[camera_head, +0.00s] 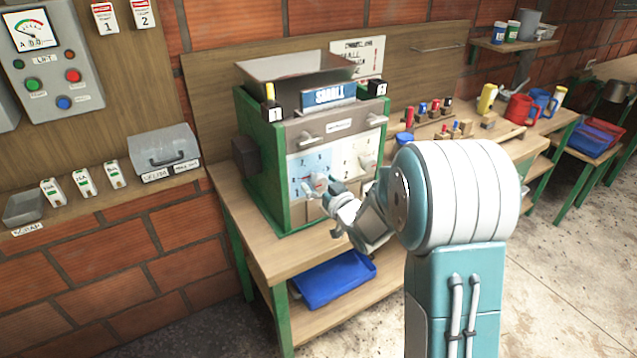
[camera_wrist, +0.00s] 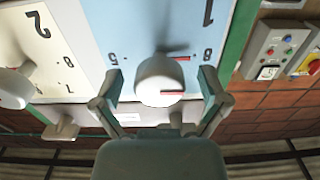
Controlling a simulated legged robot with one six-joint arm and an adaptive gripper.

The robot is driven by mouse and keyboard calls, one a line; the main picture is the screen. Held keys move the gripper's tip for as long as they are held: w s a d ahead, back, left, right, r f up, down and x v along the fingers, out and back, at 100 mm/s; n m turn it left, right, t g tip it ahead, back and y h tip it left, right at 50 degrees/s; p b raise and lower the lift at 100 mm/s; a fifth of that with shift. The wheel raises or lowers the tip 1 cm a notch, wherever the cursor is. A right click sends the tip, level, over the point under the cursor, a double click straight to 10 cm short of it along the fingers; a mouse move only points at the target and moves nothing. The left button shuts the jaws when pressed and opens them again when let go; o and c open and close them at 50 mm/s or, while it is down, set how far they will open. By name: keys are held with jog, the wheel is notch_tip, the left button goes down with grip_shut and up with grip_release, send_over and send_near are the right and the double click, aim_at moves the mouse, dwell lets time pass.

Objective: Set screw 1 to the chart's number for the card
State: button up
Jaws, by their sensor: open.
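The green machine (camera_head: 262,165) stands on the bench with a blue card reading "SMALL" (camera_head: 328,96) on top. A white chart (camera_head: 370,58) hangs behind it, partly hidden; its numbers are too small to read. The wrist view shows this blue panel (camera_wrist: 140,25) upside down, with 1, 5 and 8 around a grey knob (camera_wrist: 158,78) bearing red marks. My gripper (camera_wrist: 158,98) is open, its fingers on either side of the knob; contact is unclear. It also shows in the head view (camera_head: 326,192).
A cream dial panel (camera_head: 352,158) with its own knob (camera_wrist: 14,88) is beside the blue one. A handle (camera_wrist: 62,127) shows near my finger. A blue tray (camera_head: 333,279) lies on the shelf below. Mugs (camera_head: 521,108) and small pegs stand on the bench at right.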

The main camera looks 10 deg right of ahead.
jog(key=v, duration=1.2)
jog(key=shift+w, duration=0.1)
jog(key=s+d+r+m+g+h, duration=0.1)
jog(key=s+r+m+g+h, duration=0.2)
jog(key=s+r+g+h, duration=0.3)
jog(key=s+a+g, duration=0.2)
jog(key=s, duration=0.7)
jog(key=s+a+g, duration=0.2)
jog(key=s+g, duration=0.1)
jog(key=s, duration=0.7)
jog(key=shift+a+r+m+g, duration=0.3)
jog(key=shift+a+r, duration=0.1)
